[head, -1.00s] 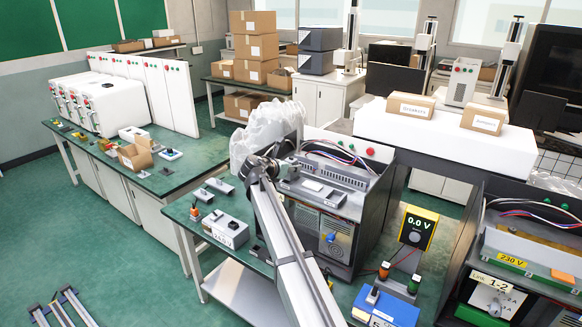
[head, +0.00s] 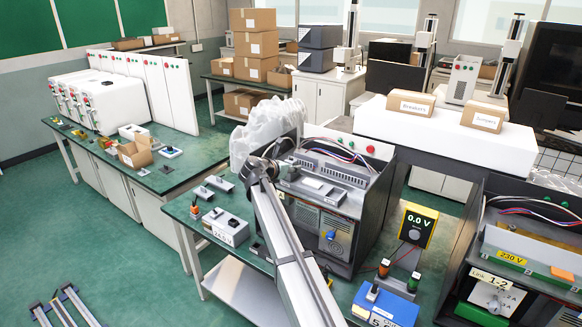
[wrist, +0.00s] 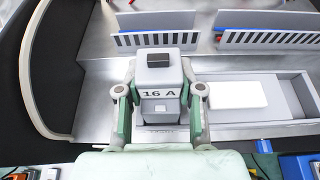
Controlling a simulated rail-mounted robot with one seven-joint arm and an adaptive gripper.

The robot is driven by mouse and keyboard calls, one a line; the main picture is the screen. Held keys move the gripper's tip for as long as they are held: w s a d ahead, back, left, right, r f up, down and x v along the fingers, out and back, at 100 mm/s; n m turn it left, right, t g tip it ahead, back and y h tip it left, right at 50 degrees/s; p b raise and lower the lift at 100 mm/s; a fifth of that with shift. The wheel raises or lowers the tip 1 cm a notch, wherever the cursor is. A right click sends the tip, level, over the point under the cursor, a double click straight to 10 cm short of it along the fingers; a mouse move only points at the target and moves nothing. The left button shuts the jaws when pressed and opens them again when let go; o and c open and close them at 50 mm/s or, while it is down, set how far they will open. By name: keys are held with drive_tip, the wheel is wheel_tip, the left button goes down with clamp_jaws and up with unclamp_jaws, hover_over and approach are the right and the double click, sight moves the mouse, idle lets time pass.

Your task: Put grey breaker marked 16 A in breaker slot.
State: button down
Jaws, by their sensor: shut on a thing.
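The grey breaker marked 16 A (wrist: 161,95), with a black toggle on top, is upright between the fingers of my gripper (wrist: 160,104) in the wrist view. The fingers are shut on its two sides. It is over the silver bay of the open cabinet (head: 330,185). A small label, too small to read, shows just below it. To its right is a grey recessed frame (wrist: 290,93) with a white block (wrist: 238,95) in it. I cannot tell whether the breaker touches the bay floor or which opening is the breaker slot. In the head view my arm hides the breaker.
Grey slotted ducts (wrist: 155,40) run behind the breaker, and a dark curved cabinet wall (wrist: 45,70) rises at left. A clear plastic bag (head: 262,128) is close behind my wrist in the head view. A yellow meter (head: 417,226) stands right of the cabinet.

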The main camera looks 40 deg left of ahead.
drive_tip(key=shift+f, duration=1.05)
drive_tip(key=c, duration=0.7)
unclamp_jaws()
drive_tip(key=shift+o, duration=0.2)
drive_tip(key=shift+s, duration=0.15)
drive_tip(key=v, duration=1.1)
drive_tip(key=shift+s+r, duration=0.25)
drive_tip(key=shift+s, duration=0.05)
